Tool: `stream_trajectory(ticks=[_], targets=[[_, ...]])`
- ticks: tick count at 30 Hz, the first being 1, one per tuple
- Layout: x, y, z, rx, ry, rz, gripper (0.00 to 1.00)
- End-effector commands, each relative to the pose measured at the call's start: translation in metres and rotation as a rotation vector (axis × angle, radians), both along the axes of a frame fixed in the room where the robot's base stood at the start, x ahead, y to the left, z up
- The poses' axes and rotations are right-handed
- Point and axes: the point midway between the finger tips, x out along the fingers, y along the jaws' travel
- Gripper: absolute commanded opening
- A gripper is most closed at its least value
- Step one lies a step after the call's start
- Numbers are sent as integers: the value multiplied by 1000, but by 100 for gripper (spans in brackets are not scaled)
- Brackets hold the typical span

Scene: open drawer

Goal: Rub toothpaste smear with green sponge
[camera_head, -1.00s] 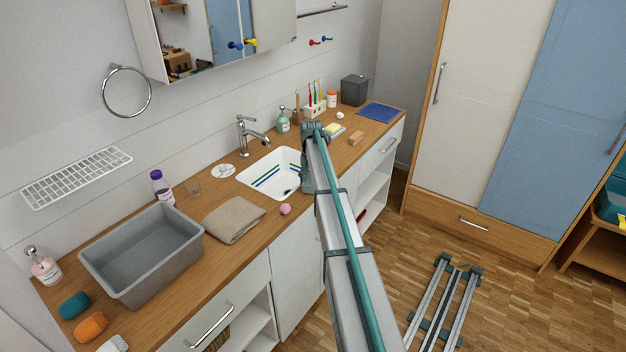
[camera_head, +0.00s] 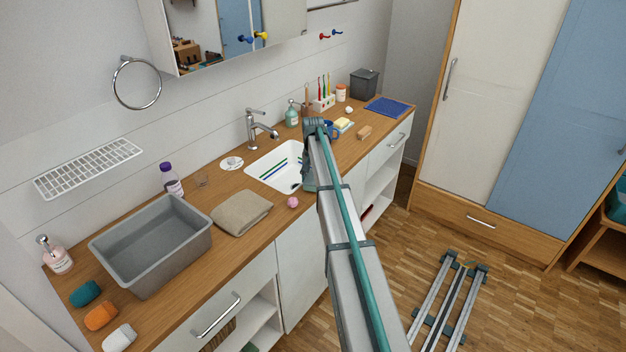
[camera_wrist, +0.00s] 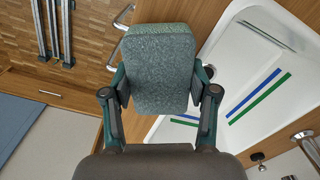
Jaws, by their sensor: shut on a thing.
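The green sponge (camera_wrist: 160,60) is a grey-green block in the wrist view. My gripper (camera_wrist: 160,90) is shut on it, with one finger on each side. The white sink basin (camera_head: 262,171) is set in the wooden counter, and my gripper is at its right side in the head view, mostly hidden by my arm. Blue and green stripes, seemingly the toothpaste smear (camera_wrist: 257,98), lie on the basin floor. They also show in the head view (camera_head: 273,170). The sponge appears apart from the stripes; its underside is hidden.
A chrome tap (camera_head: 258,129) stands behind the basin. A folded towel (camera_head: 242,212), a pink ball (camera_head: 292,202) and a grey tub (camera_head: 150,275) lie to the left. A blue mug (camera_head: 333,130), a soap dispenser (camera_head: 292,116) and a toothbrush holder (camera_head: 323,103) stand to the right.

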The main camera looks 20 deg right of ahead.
Motion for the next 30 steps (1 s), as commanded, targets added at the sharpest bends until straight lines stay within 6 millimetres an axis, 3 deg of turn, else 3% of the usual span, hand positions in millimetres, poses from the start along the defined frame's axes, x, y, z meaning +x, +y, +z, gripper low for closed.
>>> stream_trajectory(ticks=[15,30], targets=[[0,0,49,-1,-1,0,31],[0,0,56,-1,-1,0,31]])
